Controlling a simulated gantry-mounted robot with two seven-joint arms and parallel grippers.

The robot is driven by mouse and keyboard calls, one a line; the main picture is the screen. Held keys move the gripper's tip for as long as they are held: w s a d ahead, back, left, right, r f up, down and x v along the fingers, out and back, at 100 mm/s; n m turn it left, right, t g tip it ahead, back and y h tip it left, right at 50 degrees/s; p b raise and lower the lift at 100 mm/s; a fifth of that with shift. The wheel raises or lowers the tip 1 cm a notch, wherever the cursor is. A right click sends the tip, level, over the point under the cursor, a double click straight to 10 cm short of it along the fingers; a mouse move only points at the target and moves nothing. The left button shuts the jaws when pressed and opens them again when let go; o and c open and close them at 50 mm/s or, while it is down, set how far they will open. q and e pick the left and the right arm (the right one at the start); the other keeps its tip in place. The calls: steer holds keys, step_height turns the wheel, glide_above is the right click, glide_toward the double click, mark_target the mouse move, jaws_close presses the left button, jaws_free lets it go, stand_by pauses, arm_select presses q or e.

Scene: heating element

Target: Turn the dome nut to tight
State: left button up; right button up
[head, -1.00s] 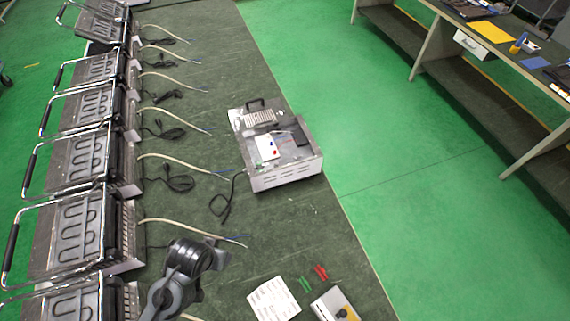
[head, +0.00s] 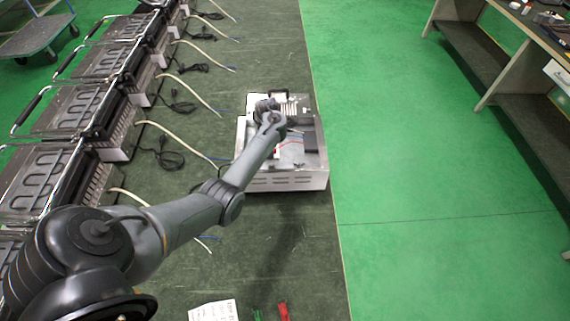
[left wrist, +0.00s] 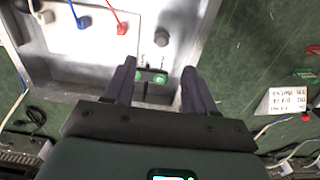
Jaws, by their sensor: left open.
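A grey rounded, nut-like piece (left wrist: 161,37) stands on the pale inside of the metal unit (left wrist: 88,58) in the left wrist view; I take it for the dome nut, but its markings are too small to read. My left gripper (left wrist: 158,76) is open and empty, its two dark fingers pointing into the unit. Green terminals (left wrist: 151,77) show between the fingertips, and the nut-like piece lies beyond them. In the head view my left gripper (head: 268,112) is over the metal unit (head: 288,181), with its fingertips hard to make out. My right gripper is out of view.
Red (left wrist: 121,28) and blue (left wrist: 83,22) wire ends are inside the unit. Several grill units (head: 100,108) with cables line the left side. A paper (head: 214,311) and red (head: 284,311) and green pieces lie at the front. Bench space right of the gripper is clear.

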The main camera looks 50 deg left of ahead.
mark_target(271, 166)
arm_select(q)
step_height(271, 166, down, 9)
steer(key=b, duration=0.2)
steer(key=shift+s+r+b, duration=0.1)
steer(key=shift+s+b, duration=0.05)
steer(key=shift+b, duration=0.25)
steer(key=shift+f, duration=0.8)
steer(key=shift+c, duration=0.2)
jaws_close()
